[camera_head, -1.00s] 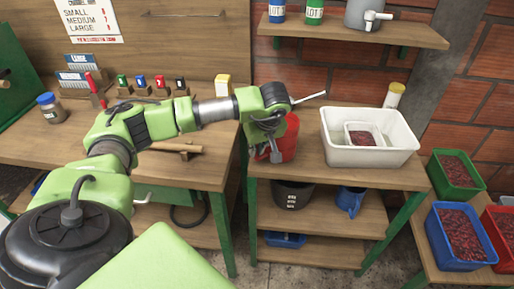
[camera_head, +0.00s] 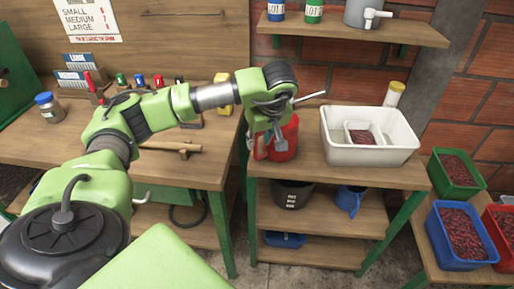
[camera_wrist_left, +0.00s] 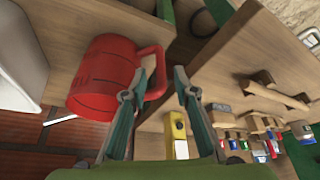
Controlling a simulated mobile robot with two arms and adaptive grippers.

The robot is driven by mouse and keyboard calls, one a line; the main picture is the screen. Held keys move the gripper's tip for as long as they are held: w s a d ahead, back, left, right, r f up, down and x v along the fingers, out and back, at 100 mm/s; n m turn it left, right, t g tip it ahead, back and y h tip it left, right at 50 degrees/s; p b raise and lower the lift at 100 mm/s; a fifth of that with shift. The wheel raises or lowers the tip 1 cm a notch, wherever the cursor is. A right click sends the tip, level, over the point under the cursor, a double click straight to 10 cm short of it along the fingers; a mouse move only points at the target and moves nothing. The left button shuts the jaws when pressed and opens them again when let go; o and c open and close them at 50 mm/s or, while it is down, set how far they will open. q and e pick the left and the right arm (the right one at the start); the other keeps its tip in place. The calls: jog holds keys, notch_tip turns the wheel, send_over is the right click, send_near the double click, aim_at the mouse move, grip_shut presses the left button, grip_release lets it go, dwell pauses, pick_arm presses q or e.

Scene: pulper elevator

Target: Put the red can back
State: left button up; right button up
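The red can (camera_head: 289,152) is a mug-like vessel with a side handle, standing on the wooden stand's top left of the white basin. It is partly hidden by my left gripper (camera_head: 279,138), which hangs over it in the head view. The left wrist view shows the red can (camera_wrist_left: 100,80) at the left, with its handle (camera_wrist_left: 157,72) beside and partly behind one finger. My left gripper (camera_wrist_left: 160,76) is open there, with a clear gap between the fingertips. I cannot tell if a finger touches the handle. My right gripper is not in view.
A white basin (camera_head: 345,153) holding a small tub stands close right of the can. A yellow-capped jar (camera_head: 394,94) is behind it. The workbench (camera_head: 80,140) at left carries several small coloured items and a wooden tool (camera_head: 172,147). Crates of red fruit (camera_head: 462,238) stand at right.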

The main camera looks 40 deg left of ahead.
pick_arm(q)
jog(key=v, duration=0.6)
jog(key=shift+r+b, duration=0.25)
jog(key=shift+b, duration=0.05)
jog(key=shift+d+f, duration=0.1)
jog(key=shift+d, duration=0.15)
